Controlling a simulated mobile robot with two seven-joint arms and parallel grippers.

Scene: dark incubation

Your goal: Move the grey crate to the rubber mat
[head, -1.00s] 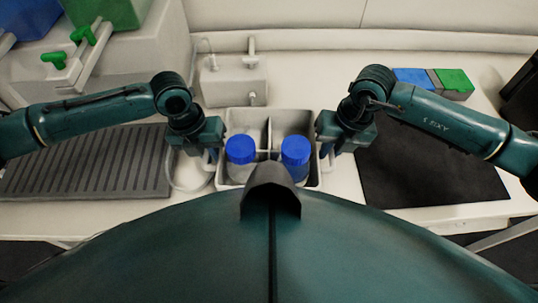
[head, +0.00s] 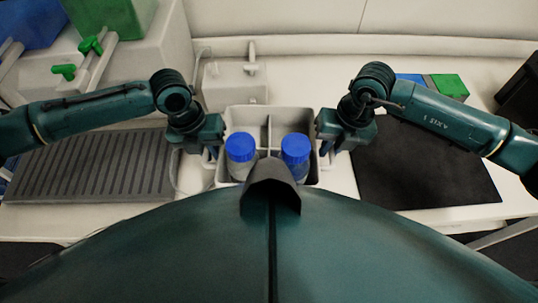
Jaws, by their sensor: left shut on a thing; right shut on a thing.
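The grey crate (head: 248,112) is in the middle of the head view, in front of me. It has inner dividers and holds two bottles with blue caps, a left one (head: 240,147) and a right one (head: 295,147). My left gripper (head: 213,153) is shut on the crate's left side and my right gripper (head: 326,149) on its right side. My own body hides the crate's near edge. A flat black mat (head: 420,170) lies to the right and a grey ribbed mat (head: 90,165) to the left. I cannot tell by look which is rubber.
A white fixture (head: 235,85) stands behind the crate. A blue and green block (head: 450,86) lies behind the black mat. A pale unit with green knobs (head: 92,45) fills the back left. A dark object (head: 520,90) stands at the far right.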

